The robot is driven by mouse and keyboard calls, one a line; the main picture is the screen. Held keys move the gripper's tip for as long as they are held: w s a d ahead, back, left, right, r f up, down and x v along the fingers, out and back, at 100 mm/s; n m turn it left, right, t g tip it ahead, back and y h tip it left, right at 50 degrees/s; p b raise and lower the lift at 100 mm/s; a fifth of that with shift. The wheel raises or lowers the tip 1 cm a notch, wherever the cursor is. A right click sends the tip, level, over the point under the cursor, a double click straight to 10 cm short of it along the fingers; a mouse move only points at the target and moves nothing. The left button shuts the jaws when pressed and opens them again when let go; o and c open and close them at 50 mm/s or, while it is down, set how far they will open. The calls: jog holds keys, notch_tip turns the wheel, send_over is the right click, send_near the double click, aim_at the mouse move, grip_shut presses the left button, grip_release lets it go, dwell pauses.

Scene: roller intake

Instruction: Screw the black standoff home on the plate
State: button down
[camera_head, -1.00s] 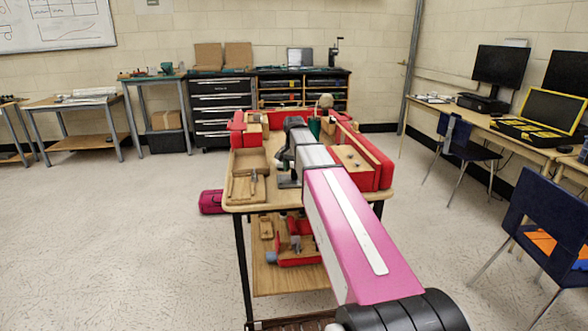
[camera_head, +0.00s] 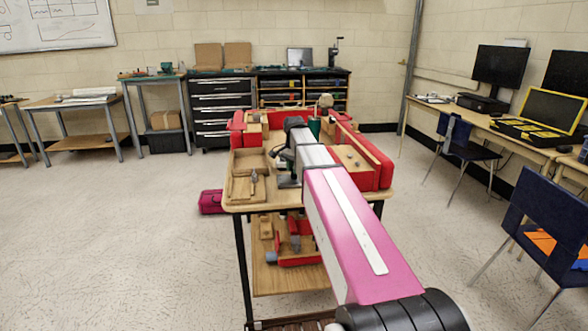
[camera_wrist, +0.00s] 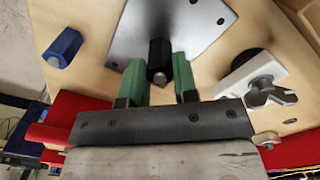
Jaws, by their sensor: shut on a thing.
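In the wrist view, the black standoff (camera_wrist: 159,68) stands between the green fingers of my gripper (camera_wrist: 157,63), its hexagonal side and end facing the camera. My gripper is shut on it. The grey metal plate (camera_wrist: 135,28) lies behind the standoff, with small dark holes near its edges. The standoff is over the plate's near part; I cannot tell how its far end meets the plate.
A blue standoff (camera_wrist: 63,47) stands left of the plate. A white block with a grey wing nut (camera_wrist: 268,91) lies on the right, near a dark round hole.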

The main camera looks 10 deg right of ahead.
jog(key=shift+m, duration=0.4)
jog(key=m, duration=0.4)
jog(key=shift+m, duration=0.3)
jog(key=m, duration=0.4)
jog(key=shift+m, duration=0.3)
jog(key=shift+m, duration=0.9)
jog(key=m, duration=0.2)
jog(key=shift+m, duration=0.4)
